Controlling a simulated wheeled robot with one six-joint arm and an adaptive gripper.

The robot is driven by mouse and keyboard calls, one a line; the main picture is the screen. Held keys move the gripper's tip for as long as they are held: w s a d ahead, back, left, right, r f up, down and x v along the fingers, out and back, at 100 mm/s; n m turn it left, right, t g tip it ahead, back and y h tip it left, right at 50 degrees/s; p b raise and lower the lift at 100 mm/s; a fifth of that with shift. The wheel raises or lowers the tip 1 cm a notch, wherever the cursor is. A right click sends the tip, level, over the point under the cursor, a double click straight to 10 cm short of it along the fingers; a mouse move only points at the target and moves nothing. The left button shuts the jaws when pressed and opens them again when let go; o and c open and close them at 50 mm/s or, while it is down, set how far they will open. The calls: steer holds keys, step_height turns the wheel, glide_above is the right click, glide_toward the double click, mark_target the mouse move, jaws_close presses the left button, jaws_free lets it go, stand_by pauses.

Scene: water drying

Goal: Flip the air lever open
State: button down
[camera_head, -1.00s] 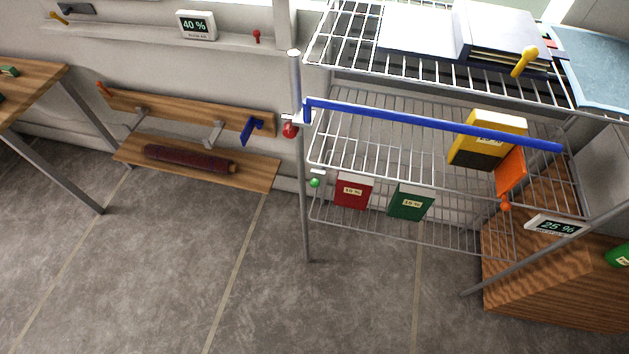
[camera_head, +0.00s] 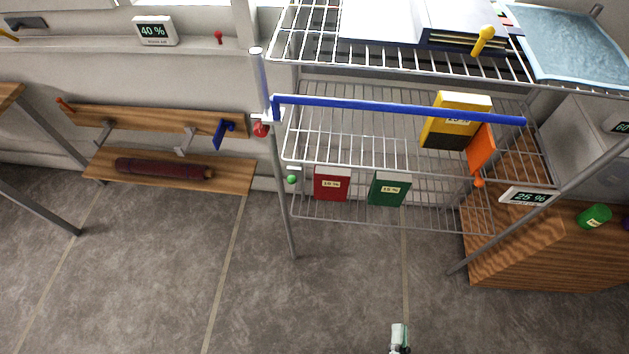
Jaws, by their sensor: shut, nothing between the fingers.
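No part carries a readable label as the air lever. A long blue bar (camera_head: 400,109) runs across the rack's front from the left post, nearly level. An orange paddle (camera_head: 481,150) with a ball end sits at the rack's right. A yellow handle (camera_head: 483,40) stands at the top shelf edge. A small blue lever (camera_head: 224,134) hangs on the wooden wall rail. What looks like the tip of my gripper (camera_head: 399,338), pale with a dark end, shows at the bottom edge. It is shut and empty, over the floor, well apart from the rack.
The wire rack (camera_head: 350,57) holds open books, a blue bag (camera_head: 570,48), a yellow box (camera_head: 455,120), a red box (camera_head: 332,184) and a green box (camera_head: 389,188). A wooden cabinet (camera_head: 530,245) stands right. A 40 % display (camera_head: 155,30) sits on the sill. Floor in front is clear.

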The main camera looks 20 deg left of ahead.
steer(key=w+a+f+m+y, duration=0.2)
steer(key=w+a+m+y, duration=0.15)
steer(key=w+a, duration=0.75)
steer(key=m+y, duration=0.3)
steer(key=y, duration=0.2)
glide_toward(293, 180)
steer(key=w+d, duration=0.4)
steer(key=shift+s+d+f+n+t+h, duration=0.1)
steer(key=shift+s+f+n+t+h, duration=0.1)
steer(key=shift+n+t+h, duration=0.1)
steer(key=shift+w, duration=0.1)
steer(key=x, duration=1)
steer(key=shift+s+a+f, duration=0.2)
steer(key=shift+s+a, duration=0.4)
steer(key=shift+s, duration=0.2)
steer(key=shift+s+a+f, duration=0.2)
steer(key=shift+s+a, duration=0.35)
steer(key=shift+s, duration=0.25)
